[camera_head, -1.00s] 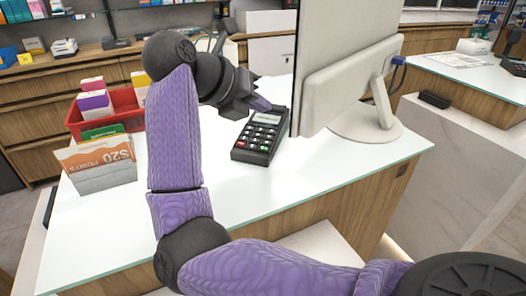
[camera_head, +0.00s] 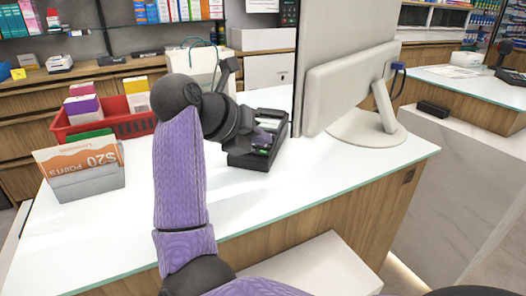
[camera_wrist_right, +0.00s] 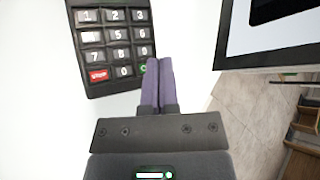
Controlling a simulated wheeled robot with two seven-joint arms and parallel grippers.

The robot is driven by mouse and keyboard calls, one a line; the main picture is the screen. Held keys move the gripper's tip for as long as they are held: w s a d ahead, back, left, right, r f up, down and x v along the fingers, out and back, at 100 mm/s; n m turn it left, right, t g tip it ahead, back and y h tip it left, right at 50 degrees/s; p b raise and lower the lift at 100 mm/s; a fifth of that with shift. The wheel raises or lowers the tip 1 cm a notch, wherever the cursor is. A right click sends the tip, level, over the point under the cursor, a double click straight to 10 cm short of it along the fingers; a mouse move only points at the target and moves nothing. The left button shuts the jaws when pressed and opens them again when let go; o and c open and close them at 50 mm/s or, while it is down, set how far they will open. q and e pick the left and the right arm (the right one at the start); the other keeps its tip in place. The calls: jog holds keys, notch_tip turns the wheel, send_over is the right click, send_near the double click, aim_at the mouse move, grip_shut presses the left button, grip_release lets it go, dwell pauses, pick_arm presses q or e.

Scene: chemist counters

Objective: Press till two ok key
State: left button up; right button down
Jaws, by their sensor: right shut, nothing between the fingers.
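The dark card terminal (camera_head: 247,160) lies on the white counter, left of the monitor; my right gripper covers much of it in the head view. In the right wrist view its keypad (camera_wrist_right: 117,37) shows number keys and a red STOP key (camera_wrist_right: 97,75). A key with a green mark (camera_wrist_right: 143,68) sits at the keypad's lower right corner. My right gripper (camera_head: 268,131) is shut and empty. Its purple fingertips (camera_wrist_right: 159,62) are beside the green-marked key and partly hide it; I cannot tell if they touch. My left gripper is not in view.
The white monitor (camera_head: 350,85) stands close to the right of the terminal. A red crate (camera_head: 110,127) of boxes and a grey card holder (camera_head: 88,184) are at the left. The front of the counter (camera_head: 300,188) is clear.

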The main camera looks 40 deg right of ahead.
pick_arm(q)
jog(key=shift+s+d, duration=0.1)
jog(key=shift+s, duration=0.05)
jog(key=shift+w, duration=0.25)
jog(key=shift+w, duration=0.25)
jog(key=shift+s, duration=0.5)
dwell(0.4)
pick_arm(e)
jog(key=shift+f, duration=0.45)
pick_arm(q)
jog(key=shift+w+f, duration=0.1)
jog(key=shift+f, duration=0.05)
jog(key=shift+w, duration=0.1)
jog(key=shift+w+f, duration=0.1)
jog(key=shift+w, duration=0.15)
